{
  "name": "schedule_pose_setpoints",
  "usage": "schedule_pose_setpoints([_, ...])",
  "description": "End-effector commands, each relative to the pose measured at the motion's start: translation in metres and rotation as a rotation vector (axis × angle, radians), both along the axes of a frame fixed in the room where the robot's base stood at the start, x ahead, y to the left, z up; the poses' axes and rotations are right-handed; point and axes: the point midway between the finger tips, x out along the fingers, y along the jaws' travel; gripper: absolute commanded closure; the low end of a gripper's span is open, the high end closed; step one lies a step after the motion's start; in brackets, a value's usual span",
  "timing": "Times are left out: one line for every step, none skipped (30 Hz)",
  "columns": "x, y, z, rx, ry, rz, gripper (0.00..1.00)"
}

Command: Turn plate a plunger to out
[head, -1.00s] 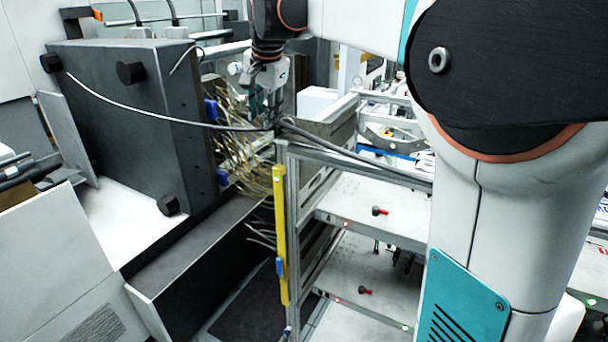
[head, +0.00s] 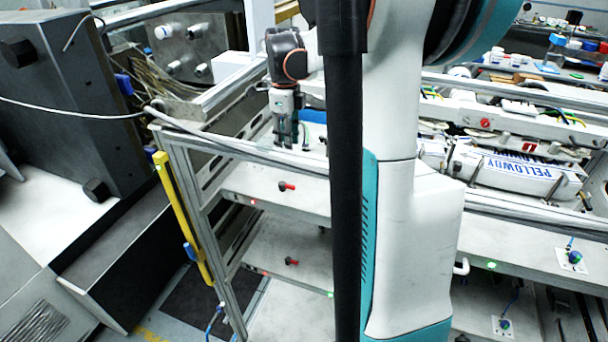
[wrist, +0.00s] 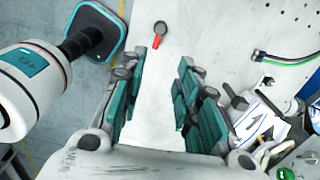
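In the head view a small red and black plunger (head: 287,186) sits on the upper grey plate (head: 245,183). A second, similar plunger (head: 291,261) sits on the lower plate (head: 262,245). I cannot read which plate is plate a. My gripper (head: 289,136) points down above and behind the upper plate, apart from both plungers. In the wrist view my gripper (wrist: 163,103) is open with nothing between its teal finger pads. A red plunger handle (wrist: 159,34) lies on a pale plate beyond the fingertips; I cannot tell which plunger it is.
A metal frame with a yellow bar (head: 180,215) stands left of the plates. A grey cable (head: 240,150) crosses the frame's top. A dark machine box (head: 60,90) stands at left. A printed white package (head: 515,172) lies at right. My arm column hides the middle.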

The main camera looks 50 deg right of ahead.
Motion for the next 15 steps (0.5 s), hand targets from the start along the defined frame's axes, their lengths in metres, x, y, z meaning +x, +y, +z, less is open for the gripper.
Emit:
schedule_pose_setpoints([-0.006,-0.001,-0.006,0.005,0.005,-0.031,0.70])
schedule_pose_setpoints([-0.008,-0.002,-0.008,0.007,0.008,-0.043,0.70])
schedule_pose_setpoints([-0.009,-0.002,-0.011,0.008,0.011,-0.054,0.70])
schedule_pose_setpoints([-0.010,-0.002,-0.014,0.009,0.011,-0.059,0.70])
schedule_pose_setpoints([-0.010,-0.002,-0.017,0.009,0.013,-0.060,0.70])
schedule_pose_setpoints([-0.010,-0.002,-0.021,0.009,0.013,-0.060,0.70])
schedule_pose_setpoints([-0.010,-0.002,-0.025,0.009,0.013,-0.060,0.70])
schedule_pose_setpoints([-0.010,-0.002,-0.030,0.008,0.012,-0.059,0.70])
schedule_pose_setpoints([-0.010,-0.002,-0.037,0.008,0.012,-0.059,0.70])
schedule_pose_setpoints([-0.010,-0.002,-0.042,0.008,0.012,-0.059,0.70])
schedule_pose_setpoints([-0.009,-0.002,-0.048,0.008,0.012,-0.058,0.70])
schedule_pose_setpoints([-0.009,-0.002,-0.056,0.009,0.011,-0.058,0.70])
schedule_pose_setpoints([-0.010,-0.002,-0.062,0.009,0.011,-0.058,0.70])
schedule_pose_setpoints([-0.009,-0.002,-0.068,0.009,0.011,-0.057,0.70])
schedule_pose_setpoints([-0.009,-0.002,-0.076,0.009,0.011,-0.057,0.70])
